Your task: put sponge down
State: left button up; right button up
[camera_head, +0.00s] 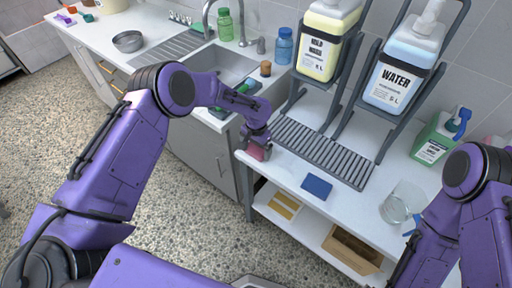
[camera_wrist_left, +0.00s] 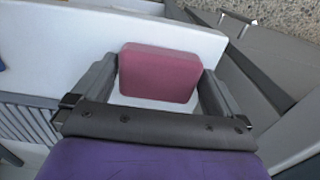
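The sponge (camera_wrist_left: 160,72) is a dull pink-red block in the left wrist view. It sits between the two fingers of my left gripper (camera_wrist_left: 160,82), which appear to touch its sides. In the head view the sponge (camera_head: 256,152) shows below my left gripper (camera_head: 258,143), at the left front corner of the white table (camera_head: 283,170). I cannot tell whether its underside touches the table top. My right arm comes in at the right of the head view, but its gripper does not show.
A blue pad (camera_head: 317,186) lies near the table's front edge. A slatted grey rack (camera_head: 322,148) and bottle stands are behind it. A glass jar (camera_head: 402,203) and green spray bottle (camera_head: 436,138) stand right. A sink (camera_head: 222,66) is at the left. Table is clear around the blue pad.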

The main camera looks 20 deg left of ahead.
aim_at(256, 149)
pick_arm(q)
jog(key=shift+r, duration=0.5)
notch_tip(256, 149, up, 12)
jog(key=b, duration=0.2)
jog(key=shift+f, duration=0.25)
jog(key=shift+s+f, duration=0.1)
